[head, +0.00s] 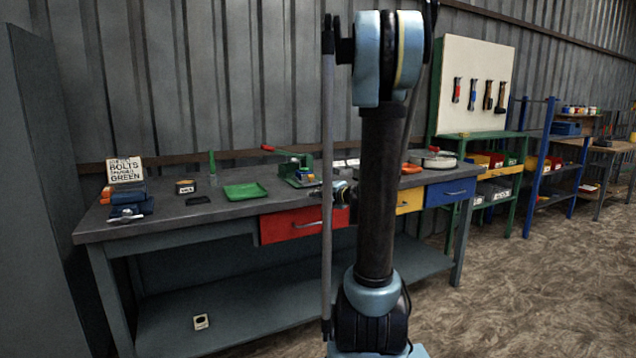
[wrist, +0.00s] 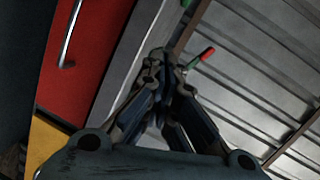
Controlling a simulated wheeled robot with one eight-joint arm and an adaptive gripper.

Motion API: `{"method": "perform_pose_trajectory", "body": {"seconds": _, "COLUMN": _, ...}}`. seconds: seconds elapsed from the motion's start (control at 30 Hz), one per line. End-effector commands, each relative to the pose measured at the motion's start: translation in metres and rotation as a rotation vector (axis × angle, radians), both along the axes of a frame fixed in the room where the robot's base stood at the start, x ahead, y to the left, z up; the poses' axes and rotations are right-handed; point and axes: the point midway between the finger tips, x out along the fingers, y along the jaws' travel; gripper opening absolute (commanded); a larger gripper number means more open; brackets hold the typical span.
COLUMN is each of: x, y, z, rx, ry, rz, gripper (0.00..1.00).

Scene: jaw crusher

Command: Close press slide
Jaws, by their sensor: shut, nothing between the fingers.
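A small green press (head: 297,172) stands on the workbench, with a red-tipped lever (head: 268,148) reaching up to the left. Its slide is too small to make out in the head view. My gripper (head: 316,192) is just in front and to the right of the press, near the bench's front edge above the red drawer. In the wrist view my gripper (wrist: 160,72) is shut and empty. A red and green handle (wrist: 204,55) shows just beyond its fingertips there. The rest of the press is hidden behind the fingers.
The workbench (head: 215,211) has a red drawer (head: 290,226), a yellow drawer (head: 408,200) and a blue drawer (head: 450,191), all with handles.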

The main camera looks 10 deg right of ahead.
Motion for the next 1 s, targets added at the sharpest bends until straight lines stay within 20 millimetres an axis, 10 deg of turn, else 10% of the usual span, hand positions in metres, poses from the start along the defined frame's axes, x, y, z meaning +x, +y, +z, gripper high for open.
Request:
{"method": "perform_pose_trajectory", "body": {"seconds": 0.43, "x": 0.06, "y": -0.071, "z": 0.001, "rx": 0.281, "ry": -0.102, "rz": -0.199, "gripper": 0.0}}
{"method": "perform_pose_trajectory", "body": {"seconds": 1.0, "x": 0.126, "y": -0.054, "z": 0.001, "rx": 0.299, "ry": -0.107, "rz": -0.208, "gripper": 0.0}}
